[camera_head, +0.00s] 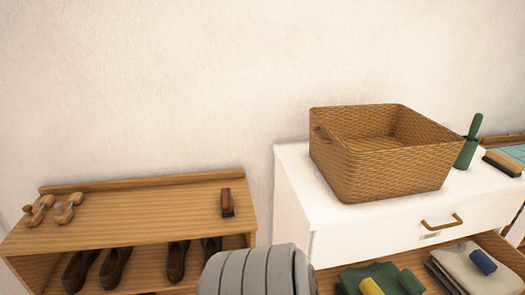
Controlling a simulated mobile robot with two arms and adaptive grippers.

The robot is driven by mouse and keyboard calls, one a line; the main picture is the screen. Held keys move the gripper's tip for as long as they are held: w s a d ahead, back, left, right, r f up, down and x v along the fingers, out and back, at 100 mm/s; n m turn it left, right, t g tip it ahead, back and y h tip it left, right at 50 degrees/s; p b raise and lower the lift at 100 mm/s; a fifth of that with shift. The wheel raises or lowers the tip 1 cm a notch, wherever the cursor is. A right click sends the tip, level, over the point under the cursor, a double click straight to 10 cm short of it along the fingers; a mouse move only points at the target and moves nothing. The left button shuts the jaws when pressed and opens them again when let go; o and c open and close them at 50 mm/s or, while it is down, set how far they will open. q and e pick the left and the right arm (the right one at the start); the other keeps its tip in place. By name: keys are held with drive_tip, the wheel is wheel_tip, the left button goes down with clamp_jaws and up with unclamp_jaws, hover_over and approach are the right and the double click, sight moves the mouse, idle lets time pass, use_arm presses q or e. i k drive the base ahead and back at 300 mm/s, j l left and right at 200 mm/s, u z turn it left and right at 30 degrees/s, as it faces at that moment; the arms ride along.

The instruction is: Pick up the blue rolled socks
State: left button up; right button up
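The blue rolled socks (482,262) lie in the open wooden drawer (509,249) at the lower right of the head view. They rest on folded light-coloured cloth (458,262). A yellow roll (371,286) and a green roll (411,281) lie to their left on dark green folded cloth (372,272). The drawer's lower part is cut off by the picture edge. Neither of my grippers is in view.
A wicker basket (398,174) stands on the white dresser (300,180) above the drawer. A green bottle-shaped thing (467,147) and a brush (502,163) are to its right. A wooden shoe rack (140,212) with shoes and a small brush (227,203) stands at left.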

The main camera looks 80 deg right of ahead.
sight(481, 261)
drive_tip(key=z, duration=4.2)
